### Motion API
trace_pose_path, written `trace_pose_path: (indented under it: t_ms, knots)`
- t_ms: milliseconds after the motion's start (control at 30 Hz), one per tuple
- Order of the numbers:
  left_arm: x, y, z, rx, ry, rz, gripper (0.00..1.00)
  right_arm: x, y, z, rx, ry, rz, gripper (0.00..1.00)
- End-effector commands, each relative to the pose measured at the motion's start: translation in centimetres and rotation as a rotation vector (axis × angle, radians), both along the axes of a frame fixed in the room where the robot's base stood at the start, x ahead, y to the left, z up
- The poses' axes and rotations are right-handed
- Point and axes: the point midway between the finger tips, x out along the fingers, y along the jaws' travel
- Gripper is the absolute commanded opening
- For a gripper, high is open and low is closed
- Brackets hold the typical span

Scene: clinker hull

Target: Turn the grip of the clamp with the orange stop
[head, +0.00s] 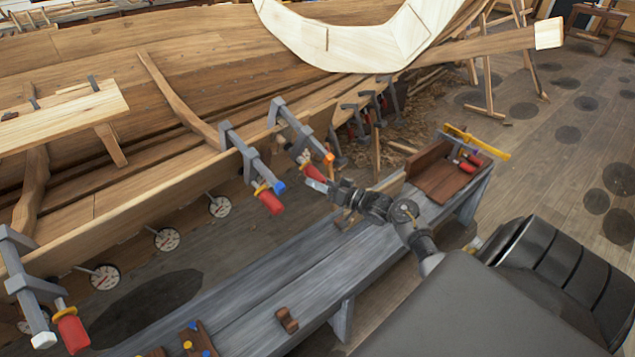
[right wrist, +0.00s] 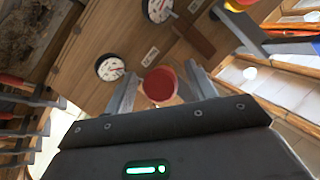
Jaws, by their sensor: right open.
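The clamp with the orange stop (head: 329,158) hangs on the plank edge of the hull, near the picture's middle. Its red grip (head: 305,169) points down, partly hidden by my right gripper (head: 318,185). In the right wrist view the round red end of the grip (right wrist: 160,84) shows between the two fingers of my right gripper (right wrist: 158,78). The fingers are open on either side of it; I cannot tell whether they touch it. My left gripper is not in view.
The clamp with the blue stop (head: 278,187) hangs close to the left. A white-stopped clamp (head: 43,340) is at the lower left. Round dials (head: 219,207) line the hull. A grey bench (head: 250,308) runs below, bearing a wooden box (head: 440,178) and small blocks.

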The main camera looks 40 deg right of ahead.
Motion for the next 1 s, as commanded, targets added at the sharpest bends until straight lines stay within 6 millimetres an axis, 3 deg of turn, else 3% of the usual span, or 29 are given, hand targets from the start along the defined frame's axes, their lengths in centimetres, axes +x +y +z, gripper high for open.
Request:
trace_pose_path:
  t_ms: [300,500,1000]
  knots:
    - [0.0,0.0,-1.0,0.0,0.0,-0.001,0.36,-5.9,-2.0,-0.7,-0.002,0.002,-0.001,0.56]
    - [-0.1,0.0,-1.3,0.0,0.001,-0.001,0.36,-8.5,-2.9,-0.7,0.0,0.001,0.001,0.56]
    - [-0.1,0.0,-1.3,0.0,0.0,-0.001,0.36,-9.3,-3.3,-0.6,0.0,0.0,0.0,0.56]
